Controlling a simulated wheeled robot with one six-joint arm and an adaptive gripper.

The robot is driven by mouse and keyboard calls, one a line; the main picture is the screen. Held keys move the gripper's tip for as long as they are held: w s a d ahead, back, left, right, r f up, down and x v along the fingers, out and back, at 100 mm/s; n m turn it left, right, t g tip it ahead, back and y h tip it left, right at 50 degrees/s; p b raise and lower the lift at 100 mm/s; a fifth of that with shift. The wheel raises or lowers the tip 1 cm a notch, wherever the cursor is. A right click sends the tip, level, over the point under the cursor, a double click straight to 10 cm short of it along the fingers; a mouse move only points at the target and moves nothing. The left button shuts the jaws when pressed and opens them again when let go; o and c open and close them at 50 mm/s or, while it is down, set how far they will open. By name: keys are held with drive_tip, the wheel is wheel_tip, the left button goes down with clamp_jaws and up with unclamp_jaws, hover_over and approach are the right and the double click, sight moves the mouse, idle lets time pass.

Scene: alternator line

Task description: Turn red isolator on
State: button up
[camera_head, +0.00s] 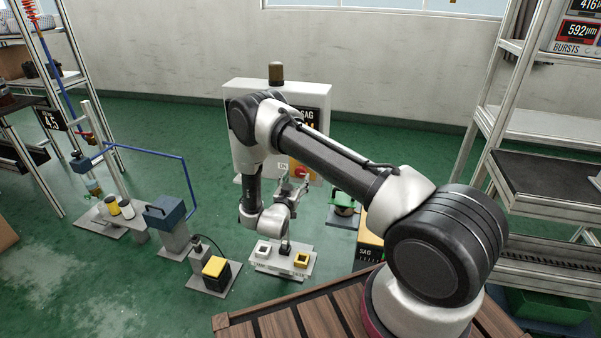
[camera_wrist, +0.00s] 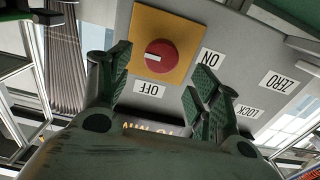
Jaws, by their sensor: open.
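The red isolator (camera_wrist: 161,56) is a round red knob with a white mark on a yellow-orange square plate (camera_wrist: 144,24). In the wrist view it appears upside down, with an OFF label (camera_wrist: 150,89) and an ON label (camera_wrist: 211,58) beside it. The white mark lies about level in the picture, at the knob's left. My gripper (camera_wrist: 160,75) is open, its two green-padded fingers on either side of the knob's lower area, apart from it. In the head view my gripper (camera_head: 297,190) is in front of the grey cabinet, near the red knob (camera_head: 300,171), which is partly hidden.
The grey cabinet (camera_head: 243,100) carries a brown beacon (camera_head: 275,72). ZERO (camera_wrist: 279,81) and LOCK (camera_wrist: 243,109) labels lie beside the knob. A white block with yellow and white sockets (camera_head: 282,266) stands below my gripper.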

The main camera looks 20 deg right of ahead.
drive_tip(key=x, duration=0.6)
drive_tip(key=shift+w+d, duration=0.15)
drive_tip(key=c, duration=1)
